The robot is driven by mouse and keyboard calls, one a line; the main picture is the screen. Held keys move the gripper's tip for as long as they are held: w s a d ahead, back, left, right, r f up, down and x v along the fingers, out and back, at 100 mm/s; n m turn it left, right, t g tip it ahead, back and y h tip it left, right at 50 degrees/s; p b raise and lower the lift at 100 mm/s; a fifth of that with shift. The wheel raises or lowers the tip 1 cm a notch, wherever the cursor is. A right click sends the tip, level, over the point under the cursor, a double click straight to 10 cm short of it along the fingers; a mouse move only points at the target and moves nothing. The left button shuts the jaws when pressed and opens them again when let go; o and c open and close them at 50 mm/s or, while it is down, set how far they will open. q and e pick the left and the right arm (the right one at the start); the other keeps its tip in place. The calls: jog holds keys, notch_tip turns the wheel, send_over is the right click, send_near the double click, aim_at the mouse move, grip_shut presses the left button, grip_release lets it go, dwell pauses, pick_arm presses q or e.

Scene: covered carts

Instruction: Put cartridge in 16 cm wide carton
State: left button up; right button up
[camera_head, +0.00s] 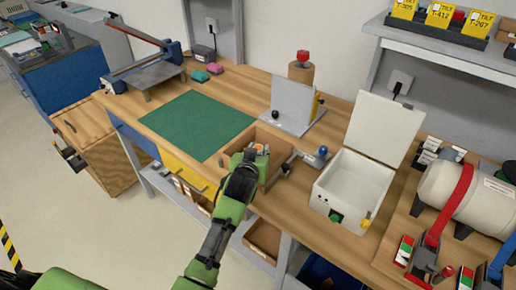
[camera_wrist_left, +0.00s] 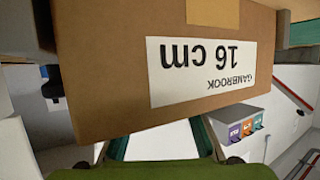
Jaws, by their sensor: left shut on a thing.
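The 16 cm wide carton (camera_head: 273,179) is an open brown box on the workbench near its front edge. Its label, reading "GAMBROOK 16 cm", shows upside down on the carton wall (camera_wrist_left: 125,93) in the left wrist view. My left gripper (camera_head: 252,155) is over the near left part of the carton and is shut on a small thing. A small orange patch (camera_head: 258,147) shows at its fingertips, which looks like part of the cartridge; most of it is hidden by the gripper. I cannot tell how deep it sits in the carton. My right gripper is out of view.
A clamp with a blue knob (camera_head: 321,152) stands just right of the carton. A white lidded box (camera_head: 338,202) stands further right. Behind is a grey angled bracket (camera_head: 293,106). A green mat (camera_head: 195,124) lies clear to the left. A strapped cylinder (camera_head: 451,195) is at far right.

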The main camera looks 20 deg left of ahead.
pick_arm(q)
jog(key=o, duration=1.1)
jog(key=shift+o, duration=0.2)
jog(key=shift+s, duration=0.1)
jog(key=b+v, duration=0.1)
jog(key=v, duration=1.1)
